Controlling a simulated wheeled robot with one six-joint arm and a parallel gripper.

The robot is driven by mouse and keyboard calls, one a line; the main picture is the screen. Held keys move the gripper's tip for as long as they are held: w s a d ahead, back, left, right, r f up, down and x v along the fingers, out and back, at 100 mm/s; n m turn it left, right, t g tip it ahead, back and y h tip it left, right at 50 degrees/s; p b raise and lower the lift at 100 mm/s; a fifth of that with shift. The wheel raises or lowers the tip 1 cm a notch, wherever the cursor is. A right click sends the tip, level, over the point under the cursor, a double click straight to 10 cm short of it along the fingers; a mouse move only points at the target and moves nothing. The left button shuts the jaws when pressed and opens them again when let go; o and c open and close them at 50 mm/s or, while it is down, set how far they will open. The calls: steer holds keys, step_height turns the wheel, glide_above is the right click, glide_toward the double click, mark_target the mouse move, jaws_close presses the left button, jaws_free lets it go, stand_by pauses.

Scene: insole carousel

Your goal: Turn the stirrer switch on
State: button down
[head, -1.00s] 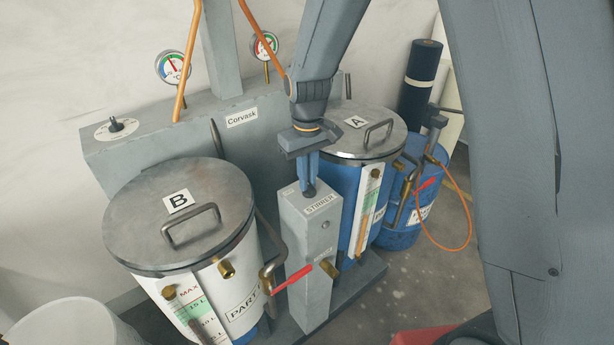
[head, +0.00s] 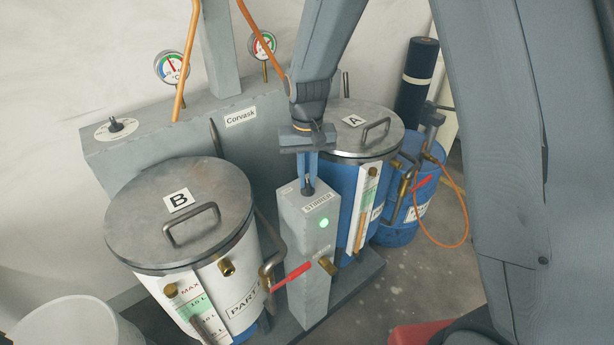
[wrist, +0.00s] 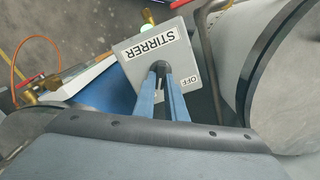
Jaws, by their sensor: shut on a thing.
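The stirrer box (head: 306,240) is a grey post labelled STIRRER, standing between tank B and tank A. A green light (head: 324,223) glows on its front face; part of it also shows in the wrist view (wrist: 148,16). My gripper (head: 307,188) points down at the top of the box. Its blue fingers are shut on the dark stirrer switch (wrist: 160,69), which they mostly hide. In the wrist view an OFF mark (wrist: 194,84) shows on the box top beside the fingers.
Tank B (head: 150,232) with a handled lid stands close on the left, and tank A (head: 335,146) close behind on the right. A red-handled valve (head: 290,277) sticks out low in front. A blue drum (head: 415,208) and orange hose stand further right.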

mark_target(307, 181)
steer(key=c, duration=1.8)
jaws_free()
steer(key=shift+r, duration=0.1)
steer(key=shift+r+b, duration=1.05)
steer(key=shift+r, duration=2.8)
steer(key=s+d+f+t+b, duration=0.1)
steer(key=s+d+f, duration=0.2)
steer(key=s+d, duration=1.2)
steer(key=shift+s+m, duration=0.3)
steer(key=shift+s, duration=0.2)
